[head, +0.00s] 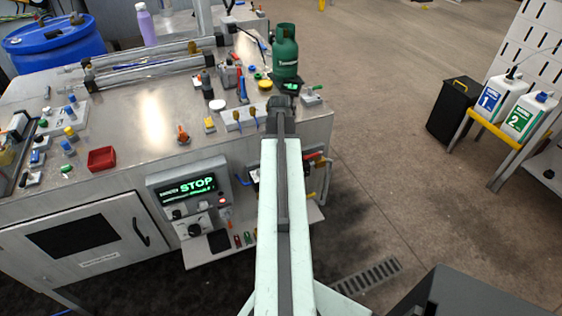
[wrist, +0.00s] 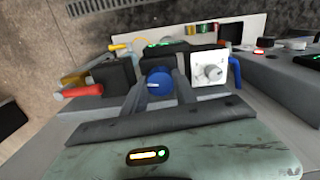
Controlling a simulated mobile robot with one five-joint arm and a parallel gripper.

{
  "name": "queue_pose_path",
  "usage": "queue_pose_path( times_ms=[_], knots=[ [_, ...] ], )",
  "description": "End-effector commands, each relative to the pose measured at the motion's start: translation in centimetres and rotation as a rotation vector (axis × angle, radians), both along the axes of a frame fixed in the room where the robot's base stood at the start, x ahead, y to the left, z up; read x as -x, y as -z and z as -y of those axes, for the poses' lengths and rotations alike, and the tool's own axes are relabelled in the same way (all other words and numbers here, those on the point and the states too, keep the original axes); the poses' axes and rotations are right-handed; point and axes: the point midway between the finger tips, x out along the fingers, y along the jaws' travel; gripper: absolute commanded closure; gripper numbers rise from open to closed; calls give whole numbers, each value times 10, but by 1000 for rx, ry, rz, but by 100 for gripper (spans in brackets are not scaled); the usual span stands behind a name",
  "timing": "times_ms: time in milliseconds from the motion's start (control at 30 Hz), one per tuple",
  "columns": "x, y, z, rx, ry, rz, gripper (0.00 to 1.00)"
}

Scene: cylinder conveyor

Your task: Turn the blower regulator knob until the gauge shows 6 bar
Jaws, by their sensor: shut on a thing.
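In the wrist view, my gripper (wrist: 158,78) is shut on a round blue knob (wrist: 158,85), with one dark finger on each side of it. The knob has a short white mark on its face. I take it to be the regulator knob, but no label on it can be read. A small green-lit display (wrist: 160,43) shows just beyond the knob, too small and partly hidden to read. I cannot make out a gauge pointer or a bar value. In the head view, my own arm hides the gripper and the knob.
Beside the knob are a white square dial (wrist: 210,72), a red handle (wrist: 80,91) and a blue bent handle (wrist: 236,72). In the head view, a panel reading STOP (head: 188,187) is left of my arm. The bench top (head: 150,110) carries several fittings and a green gas bottle (head: 285,52).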

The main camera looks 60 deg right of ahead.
Motion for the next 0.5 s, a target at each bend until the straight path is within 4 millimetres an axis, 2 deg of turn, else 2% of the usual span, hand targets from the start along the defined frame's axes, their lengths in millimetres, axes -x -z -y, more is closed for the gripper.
queue_pose_path(
  times_ms=[167, 200, 267, 500],
  knots=[
    [1, 0, 0, 0, 0, -2, 100],
    [2, 0, 0, -1, 0, -3, 61],
    [2, 0, 0, -1, 0, -3, 45],
    [1, 0, 0, 0, 0, -2, 45]
  ],
)
